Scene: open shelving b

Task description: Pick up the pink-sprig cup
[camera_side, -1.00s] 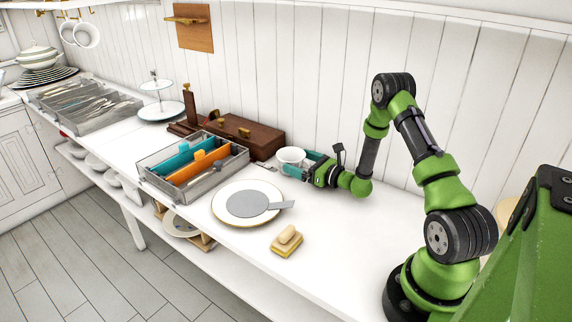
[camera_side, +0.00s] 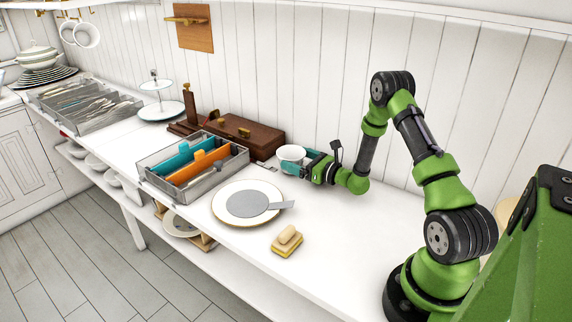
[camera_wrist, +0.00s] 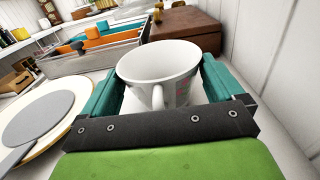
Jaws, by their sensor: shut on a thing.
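The white cup (camera_side: 291,153) stands near the back of the white counter, in front of the brown wooden box. In the wrist view the cup (camera_wrist: 160,66) is upright, its handle turned toward my gripper and a faint pink and grey mark low on its side. My gripper (camera_side: 303,162) reaches it from the right in the side view. In the wrist view the teal fingers of my gripper (camera_wrist: 160,88) are shut on the cup, one on each side. Its lower part is partly hidden by the gripper. I cannot tell whether its base touches the counter.
A brown wooden box (camera_side: 250,135) stands just behind the cup. A grey divided tray (camera_side: 205,183) with teal and orange pieces is to the left. A gold-rimmed plate (camera_side: 227,216) with a grey flat tool lies in front.

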